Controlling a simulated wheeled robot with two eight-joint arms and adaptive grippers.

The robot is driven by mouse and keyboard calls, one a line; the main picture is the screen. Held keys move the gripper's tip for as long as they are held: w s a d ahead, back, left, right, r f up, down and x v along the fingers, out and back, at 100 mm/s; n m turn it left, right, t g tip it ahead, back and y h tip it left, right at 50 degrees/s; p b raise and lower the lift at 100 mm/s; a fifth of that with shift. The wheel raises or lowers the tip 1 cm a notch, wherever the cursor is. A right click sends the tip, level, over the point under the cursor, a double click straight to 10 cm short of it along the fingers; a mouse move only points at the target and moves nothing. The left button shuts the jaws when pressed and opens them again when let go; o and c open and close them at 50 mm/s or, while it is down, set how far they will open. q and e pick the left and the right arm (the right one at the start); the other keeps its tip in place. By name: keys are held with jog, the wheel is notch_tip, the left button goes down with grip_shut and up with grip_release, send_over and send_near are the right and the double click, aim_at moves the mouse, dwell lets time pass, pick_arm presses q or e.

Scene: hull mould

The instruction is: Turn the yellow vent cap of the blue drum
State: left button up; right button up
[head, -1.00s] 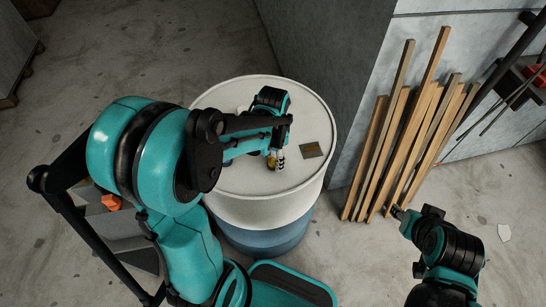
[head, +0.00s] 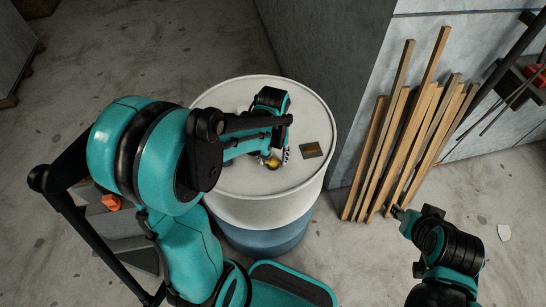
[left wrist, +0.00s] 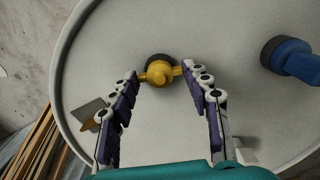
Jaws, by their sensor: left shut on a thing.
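The blue drum (head: 262,240) stands upright, with a pale grey top (head: 300,108) and blue lower side. The yellow vent cap (head: 273,162) sits on its top. In the left wrist view the cap (left wrist: 159,73) is round, with small side wings and a dark ring behind it. My left gripper (left wrist: 163,77) has one finger at each wing and is shut on the cap. In the head view my left arm reaches over the drum and partly covers the top. My right arm (head: 445,255) is at the lower right, away from the drum; its jaw state is unclear.
A blue fitting with a dark collar (left wrist: 290,56) stands on the drum top beside the cap. A small dark plate (head: 311,150) lies near the right rim. Wooden planks (head: 410,150) lean on the wall right of the drum.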

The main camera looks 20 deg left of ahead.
aim_at(273, 160)
pick_arm(q)
jog(key=shift+n, duration=1.6)
jog(key=o, duration=1.2)
jog(key=shift+c, duration=0.2)
notch_tip(273, 160, up, 12)
